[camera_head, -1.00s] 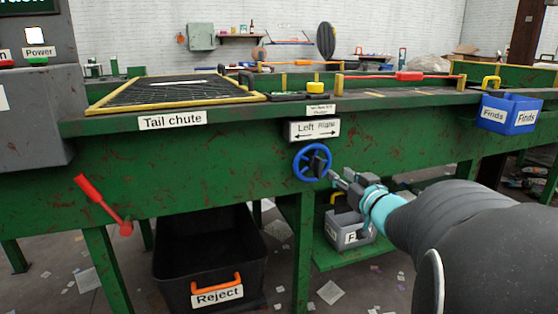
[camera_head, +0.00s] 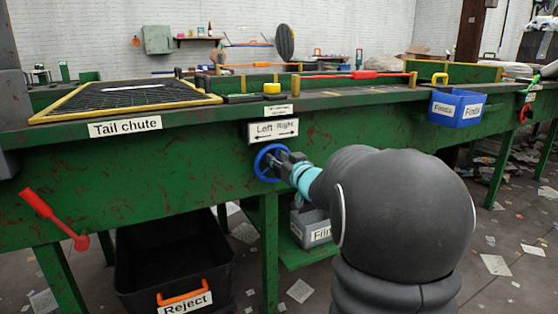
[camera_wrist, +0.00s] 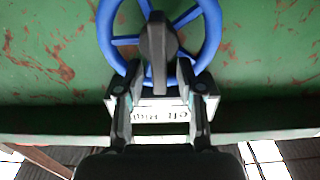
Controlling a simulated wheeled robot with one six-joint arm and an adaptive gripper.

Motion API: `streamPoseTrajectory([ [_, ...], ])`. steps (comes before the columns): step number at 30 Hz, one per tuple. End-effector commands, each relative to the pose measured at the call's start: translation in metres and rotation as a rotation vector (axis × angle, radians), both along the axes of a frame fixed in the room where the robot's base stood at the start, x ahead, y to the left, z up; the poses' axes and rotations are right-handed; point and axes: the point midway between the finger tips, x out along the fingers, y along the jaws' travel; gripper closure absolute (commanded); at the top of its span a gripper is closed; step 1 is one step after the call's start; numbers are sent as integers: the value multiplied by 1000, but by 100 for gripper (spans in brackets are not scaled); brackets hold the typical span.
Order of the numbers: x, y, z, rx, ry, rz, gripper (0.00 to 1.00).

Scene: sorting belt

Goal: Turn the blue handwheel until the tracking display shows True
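The blue handwheel (camera_head: 262,171) is on the green side panel of the belt, below a white Left/Right sign (camera_head: 273,130) with arrows. My gripper (camera_head: 288,163) is at the wheel's right side, covering part of it. In the wrist view, the blue handwheel (camera_wrist: 211,38) has a dark grey hub piece (camera_wrist: 158,50). My gripper (camera_wrist: 160,80) is open there, its two fingers apart at the near rim, with the hub piece showing between them. I cannot tell whether they touch the wheel. A small label (camera_head: 278,110) above the sign is too small to read; no True reading is visible.
A red lever (camera_head: 55,220) sticks out at the left. A black Reject bin (camera_head: 175,265) stands below the belt, with a grey bin (camera_head: 310,228) to its right. A blue Finds bin (camera_head: 456,107) hangs on the belt edge. Papers litter the floor.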

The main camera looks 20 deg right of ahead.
Motion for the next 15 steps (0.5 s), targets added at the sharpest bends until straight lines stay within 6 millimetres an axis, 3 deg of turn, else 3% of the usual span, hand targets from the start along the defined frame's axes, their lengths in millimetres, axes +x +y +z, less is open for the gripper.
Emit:
streamPoseTrajectory([
  [4, 0, 0, 0, 0, 0, 0, 62],
  [9, 0, 0, 0, 0, 1, 0, 100],
  [15, 0, 0, -2, -1, 3, 0, 100],
])
